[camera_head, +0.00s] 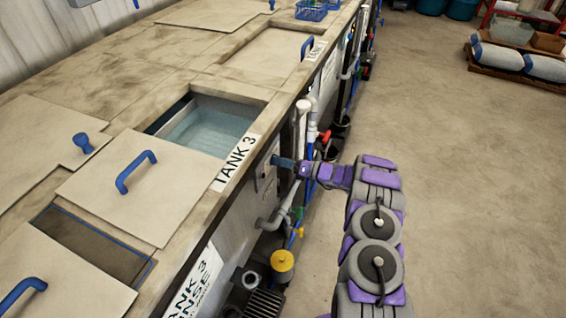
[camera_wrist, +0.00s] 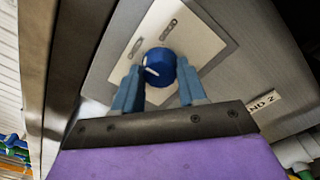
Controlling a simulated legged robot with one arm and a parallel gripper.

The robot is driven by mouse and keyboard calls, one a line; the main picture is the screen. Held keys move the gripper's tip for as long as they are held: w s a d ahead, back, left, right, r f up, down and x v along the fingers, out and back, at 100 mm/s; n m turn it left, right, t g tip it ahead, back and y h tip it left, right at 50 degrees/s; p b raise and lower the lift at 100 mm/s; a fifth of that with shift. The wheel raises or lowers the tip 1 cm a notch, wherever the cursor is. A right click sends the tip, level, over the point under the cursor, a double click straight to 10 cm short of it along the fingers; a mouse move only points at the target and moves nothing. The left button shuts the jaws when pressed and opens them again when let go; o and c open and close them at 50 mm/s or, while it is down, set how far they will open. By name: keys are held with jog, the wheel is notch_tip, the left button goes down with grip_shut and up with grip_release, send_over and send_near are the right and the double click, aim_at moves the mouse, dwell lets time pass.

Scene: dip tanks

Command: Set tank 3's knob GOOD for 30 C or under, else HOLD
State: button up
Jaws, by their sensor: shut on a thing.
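The knob (camera_wrist: 159,68) is blue and round with a white pointer line, on a pale plate (camera_wrist: 190,32) on the tank's front panel. My gripper (camera_wrist: 160,82) has one blue finger on each side of the knob and is shut on it. The pointer points to the left and slightly up in the wrist view. The marks on the plate are too small to read. In the head view my gripper (camera_head: 282,162) meets the panel beside the TANK 3 label (camera_head: 236,158). Tank 3 (camera_head: 205,128) is open, with clear bluish liquid inside. No temperature reading is legible.
A lid with a blue handle (camera_head: 120,195) lies beside the open tank. Pipes and valves (camera_head: 300,125) run along the tank front near my arm. A yellow cap (camera_head: 283,261) stands below. The floor to the right (camera_head: 460,190) is clear.

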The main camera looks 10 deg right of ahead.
jog(key=n+b, duration=0.6)
jog(key=n, duration=0.5)
jog(key=shift+s+h, duration=0.1)
jog(key=shift+h, duration=0.2)
dwell(0.4)
jog(key=o, duration=0.9)
jog(key=shift+f, duration=0.1)
jog(key=shift+o, duration=0.8)
